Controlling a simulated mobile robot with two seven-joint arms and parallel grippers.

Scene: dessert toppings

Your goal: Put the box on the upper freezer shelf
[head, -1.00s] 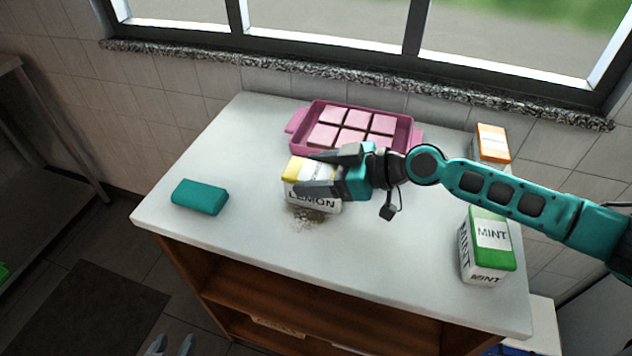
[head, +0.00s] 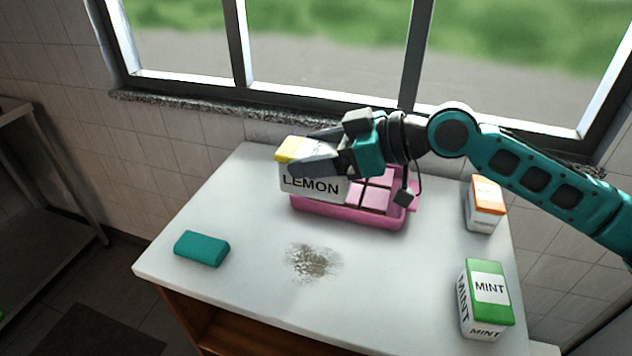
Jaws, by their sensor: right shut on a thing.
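A white box with a yellow top and the word LEMON (head: 311,187) is in the upper middle of the head view. My right gripper (head: 303,151) is shut on it, with a finger on either side of its upper part. The box is upright and above the table, in front of the left part of a pink tray, part of which it hides. My left gripper is not in view. No freezer or freezer shelf shows.
The pink tray (head: 345,215) holds several pink squares. A teal block (head: 202,249) lies at the left. A green-topped MINT box (head: 486,299) and an orange-topped box (head: 485,205) stand at the right. A dark speckled patch (head: 313,262) marks the white tabletop (head: 400,290).

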